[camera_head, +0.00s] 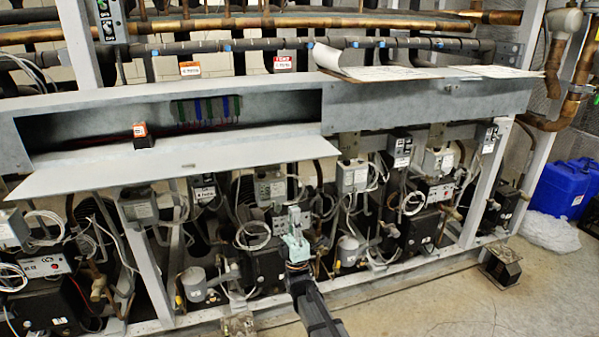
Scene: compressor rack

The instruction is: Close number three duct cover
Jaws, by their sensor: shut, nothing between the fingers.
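A long grey duct runs across the rack. Its left section is open, and its flat grey duct cover (180,160) hangs out forward and down like a sloping shelf. Inside the open duct (270,106) are blue and green terminal blocks. The right section's cover (430,102) stands upright and shut. I see no number that tells which is number three. My gripper (294,218), with pale green fingers, is shut and empty. In the picture it is below the open cover's right part, in front of the compressors and apart from the cover.
A small black and orange box (143,135) is at the open duct's front edge. Papers (390,72) lie on top of the right section. Compressors, cables and upright posts (488,185) fill the rack below. Blue jugs (560,188) stand at right.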

